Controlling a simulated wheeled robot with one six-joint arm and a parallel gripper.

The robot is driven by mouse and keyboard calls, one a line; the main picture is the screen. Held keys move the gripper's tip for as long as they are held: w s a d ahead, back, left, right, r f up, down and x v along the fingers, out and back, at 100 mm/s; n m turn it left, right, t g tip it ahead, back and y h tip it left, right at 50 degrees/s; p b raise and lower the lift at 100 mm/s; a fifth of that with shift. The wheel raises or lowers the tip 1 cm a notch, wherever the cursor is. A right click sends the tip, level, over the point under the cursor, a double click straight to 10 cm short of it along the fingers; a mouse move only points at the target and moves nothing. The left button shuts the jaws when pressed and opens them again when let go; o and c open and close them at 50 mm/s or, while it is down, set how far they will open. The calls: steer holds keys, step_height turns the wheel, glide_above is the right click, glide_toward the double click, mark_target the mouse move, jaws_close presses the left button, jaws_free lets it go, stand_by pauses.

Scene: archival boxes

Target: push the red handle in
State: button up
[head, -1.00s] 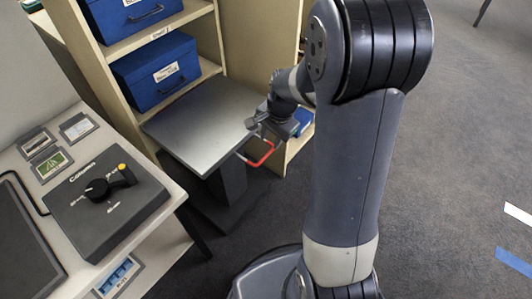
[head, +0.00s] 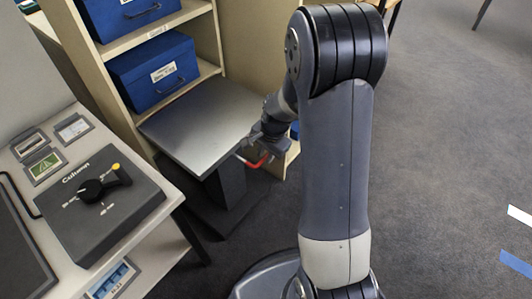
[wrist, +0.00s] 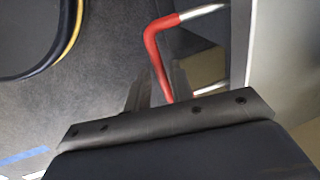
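The red handle (head: 263,161) is a red bar with bright metal ends under the edge of the grey platform (head: 205,125). In the wrist view the red handle (wrist: 154,52) runs down to my fingers. My gripper (head: 257,147) is at the handle, by the platform's right corner, and partly covers it. In the wrist view the two dark fingers of my gripper (wrist: 158,88) stand apart, with the red bar showing between them. I cannot tell whether either finger touches it.
A shelf unit (head: 120,95) with blue boxes (head: 153,73) stands behind the platform. Open carpet (head: 450,150) lies to the right.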

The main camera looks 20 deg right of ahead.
jaws_close()
steer(key=shift+w+a+p, duration=0.5)
steer(key=shift+w+a, duration=0.25)
steer(key=shift+w, duration=0.35)
steer(key=shift+w+a+p, duration=0.5)
steer(key=shift+w+a, duration=0.25)
steer(key=shift+w, duration=0.3)
steer(key=shift+r, duration=0.1)
steer(key=shift+o, duration=1.1)
jaws_free()
steer(key=shift+a, duration=0.1)
steer(key=shift+o, duration=0.2)
